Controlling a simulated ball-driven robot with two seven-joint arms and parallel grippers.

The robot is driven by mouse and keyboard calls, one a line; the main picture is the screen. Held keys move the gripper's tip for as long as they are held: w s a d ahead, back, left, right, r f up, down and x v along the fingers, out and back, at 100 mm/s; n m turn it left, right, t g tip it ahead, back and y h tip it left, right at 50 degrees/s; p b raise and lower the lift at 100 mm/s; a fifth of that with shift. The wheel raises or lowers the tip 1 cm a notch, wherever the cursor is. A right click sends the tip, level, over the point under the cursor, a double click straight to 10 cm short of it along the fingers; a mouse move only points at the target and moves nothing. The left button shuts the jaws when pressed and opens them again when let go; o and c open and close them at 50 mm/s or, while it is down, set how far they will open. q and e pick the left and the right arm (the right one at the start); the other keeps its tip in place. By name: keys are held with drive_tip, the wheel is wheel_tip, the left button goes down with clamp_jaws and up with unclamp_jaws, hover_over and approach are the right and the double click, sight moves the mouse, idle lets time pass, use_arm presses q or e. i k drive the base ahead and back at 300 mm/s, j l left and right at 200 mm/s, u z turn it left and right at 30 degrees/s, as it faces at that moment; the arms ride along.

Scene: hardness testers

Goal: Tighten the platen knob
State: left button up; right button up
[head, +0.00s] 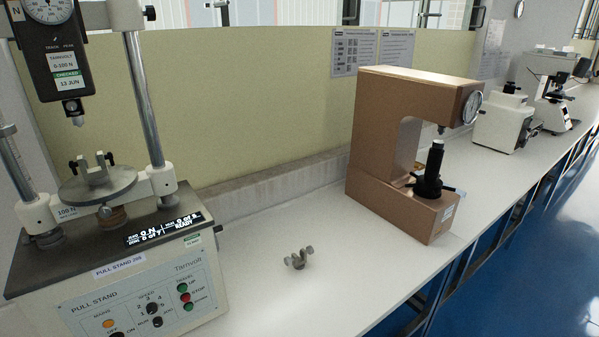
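A pull stand (140,285) fills the left side, with two upright steel columns. Its round grey platen (122,183) sits between the columns and carries a small clamp with dark side screws (92,167). A small rounded grey knob (104,211) shows at the front under the platen's rim, in front of a brown collar (118,217). I cannot tell how tight the knob is. A force gauge (58,60) hangs above the platen, its tip apart from the clamp. Neither of my grippers shows.
A small loose metal clamp (298,259) lies on the white bench (330,290), with free room around it. A copper-coloured hardness tester (372,140) with a dark handwheel (431,187) stands at centre right. More instruments (503,122) stand farther along. Blue floor (530,270) lies beyond the bench edge.

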sight(104, 211)
drive_tip(key=u, duration=1.35)
